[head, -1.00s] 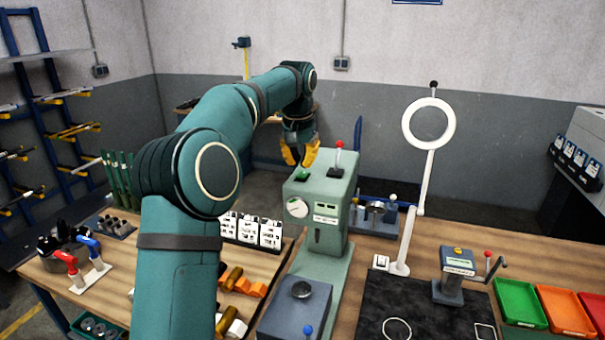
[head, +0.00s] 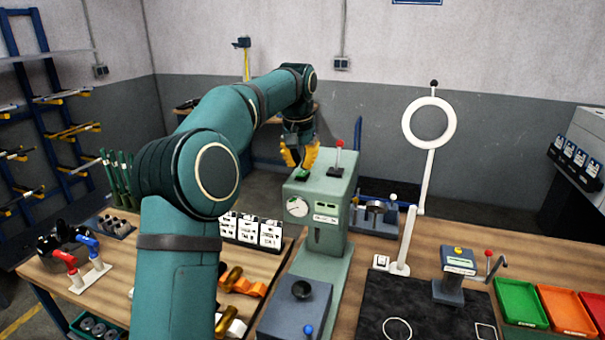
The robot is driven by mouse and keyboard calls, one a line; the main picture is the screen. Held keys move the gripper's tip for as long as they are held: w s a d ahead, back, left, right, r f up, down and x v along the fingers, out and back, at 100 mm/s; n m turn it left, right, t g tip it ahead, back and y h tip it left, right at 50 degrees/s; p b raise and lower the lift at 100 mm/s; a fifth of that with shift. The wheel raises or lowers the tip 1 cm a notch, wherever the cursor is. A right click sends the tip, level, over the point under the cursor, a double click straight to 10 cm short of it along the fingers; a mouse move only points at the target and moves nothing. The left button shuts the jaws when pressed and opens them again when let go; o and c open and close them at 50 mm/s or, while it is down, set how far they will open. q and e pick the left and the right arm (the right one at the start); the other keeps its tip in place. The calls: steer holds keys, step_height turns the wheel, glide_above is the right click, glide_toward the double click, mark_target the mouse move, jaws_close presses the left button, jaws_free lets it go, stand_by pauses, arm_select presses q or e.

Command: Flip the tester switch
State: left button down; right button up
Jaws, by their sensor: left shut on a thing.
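The tester (head: 322,222) is a pale green upright machine with a round gauge and small display windows on its front, near the middle of the head view. My left gripper (head: 301,165), with yellow fingers, points down at the top left of the tester. The red-ball lever stands upright, apart from the fingers. My right gripper is not in view.
A white ring lamp (head: 429,123) stands right of the tester. A dark blue-grey box (head: 294,310) with a knob is in front. A small grey device with a crank (head: 456,270) and coloured trays (head: 519,306) are at the right. White labelled cards (head: 250,231) stand left of the tester.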

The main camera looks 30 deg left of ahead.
mark_target(301, 175)
arm_select(q)
steer(key=shift+f+b, duration=0.8)
steer(key=shift+f, duration=0.5)
stand_by(0.6)
step_height(301, 175, up, 3)
steer(key=p, duration=0.3)
steer(key=shift+r+p, duration=0.4)
steer(key=shift+r, duration=1.6)
steer(key=shift+f, duration=0.1)
